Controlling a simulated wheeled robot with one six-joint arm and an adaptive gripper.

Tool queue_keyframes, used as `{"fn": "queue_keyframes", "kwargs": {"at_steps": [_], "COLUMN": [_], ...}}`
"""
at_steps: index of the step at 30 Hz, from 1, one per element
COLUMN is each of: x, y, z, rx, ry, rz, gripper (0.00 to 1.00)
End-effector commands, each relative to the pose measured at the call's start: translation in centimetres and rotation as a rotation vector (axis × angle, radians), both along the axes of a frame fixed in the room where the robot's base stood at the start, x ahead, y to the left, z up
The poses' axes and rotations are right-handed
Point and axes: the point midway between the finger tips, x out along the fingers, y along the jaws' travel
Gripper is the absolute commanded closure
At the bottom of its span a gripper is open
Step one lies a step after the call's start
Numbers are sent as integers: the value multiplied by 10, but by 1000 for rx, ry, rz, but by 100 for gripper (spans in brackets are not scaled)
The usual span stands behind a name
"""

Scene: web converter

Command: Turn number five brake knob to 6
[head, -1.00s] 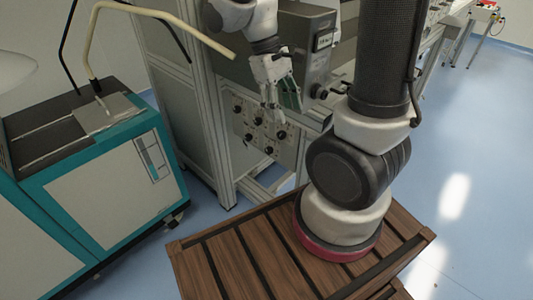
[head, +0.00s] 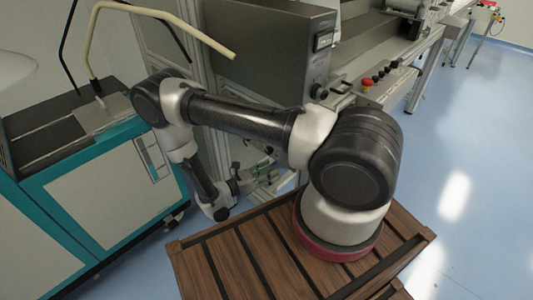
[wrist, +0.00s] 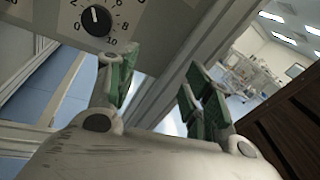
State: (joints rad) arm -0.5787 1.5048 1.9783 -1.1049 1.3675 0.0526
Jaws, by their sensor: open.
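In the wrist view a black knob (wrist: 97,20) with a white pointer line sits on a grey panel (wrist: 165,22) with a printed number scale. The pointer aims toward the top of the picture; the exact reading is unclear. Which numbered brake knob this is, I cannot tell. My gripper (wrist: 158,68) has green fingers, spread apart with nothing between them. The left finger's tip is just below the dial, and the knob lies outside the fingers, up and left. In the head view my arm hides most of the knob panel, and my gripper (head: 265,182) is low beside it.
A metal frame post (wrist: 185,75) runs beside the panel. A teal and white cabinet (head: 95,180) stands left of my arm. A grey machine housing (head: 275,45) is above the panel. Blue floor is open at right.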

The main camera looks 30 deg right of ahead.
Motion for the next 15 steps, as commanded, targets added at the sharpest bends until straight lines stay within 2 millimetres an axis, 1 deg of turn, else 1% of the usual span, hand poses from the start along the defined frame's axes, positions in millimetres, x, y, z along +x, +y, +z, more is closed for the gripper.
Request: {"fn": "queue_keyframes", "kwargs": {"at_steps": [1,3,5,7,11,15], "x": [16,45,59,67,71,78], "y": [6,21,29,32,20,-4], "z": [-9,-7,-5,-2,1,1], "rx": [-8,-6,-13,-23,-36,-36], "ry": [0,-26,-39,-42,-49,-50], "rz": [68,151,200,237,239,235], "gripper": [49,49,49,49,49,49]}}
